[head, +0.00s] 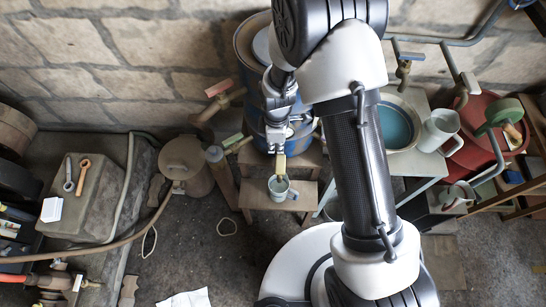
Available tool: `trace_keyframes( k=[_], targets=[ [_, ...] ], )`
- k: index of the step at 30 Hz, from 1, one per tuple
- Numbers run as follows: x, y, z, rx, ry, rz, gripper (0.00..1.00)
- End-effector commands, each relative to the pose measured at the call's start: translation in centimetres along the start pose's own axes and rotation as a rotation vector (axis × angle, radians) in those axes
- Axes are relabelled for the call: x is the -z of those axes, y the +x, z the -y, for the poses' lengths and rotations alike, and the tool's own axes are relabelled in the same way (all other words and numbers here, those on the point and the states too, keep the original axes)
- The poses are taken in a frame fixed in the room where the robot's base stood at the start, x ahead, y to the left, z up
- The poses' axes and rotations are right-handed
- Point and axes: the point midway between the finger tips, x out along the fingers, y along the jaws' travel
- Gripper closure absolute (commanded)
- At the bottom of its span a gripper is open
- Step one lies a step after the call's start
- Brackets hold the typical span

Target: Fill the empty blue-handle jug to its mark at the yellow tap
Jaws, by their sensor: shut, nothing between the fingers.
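A small pale jug (279,190) stands upright on a wooden step, its opening facing up and its handle to the right. A yellow piece (280,164), apparently part of the yellow tap, shows directly above the jug in front of a blue barrel (250,45). My gripper (279,148) points down just above the yellow piece. It is shut and holds nothing; whether it touches the tap is unclear. My forearm hides part of the barrel.
The wooden step (254,196) is narrow. A red-handled tap (219,88) and a green-handled one (232,141) are left of the barrel. Right of my arm are a water basin (417,107), a white jug (440,128) and a red tub (478,108). A lidded can (186,163) stands left.

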Motion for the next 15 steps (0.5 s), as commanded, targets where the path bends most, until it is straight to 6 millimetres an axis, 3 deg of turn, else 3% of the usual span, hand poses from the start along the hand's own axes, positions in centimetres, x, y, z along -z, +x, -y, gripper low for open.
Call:
trace_keyframes(
  k=[11,15],
  targets=[
    [-0.1,0.0,0.0,0.000,0.003,0.000,1.00],
    [-0.1,1.1,0.1,0.002,0.004,0.001,1.00]
  ],
)
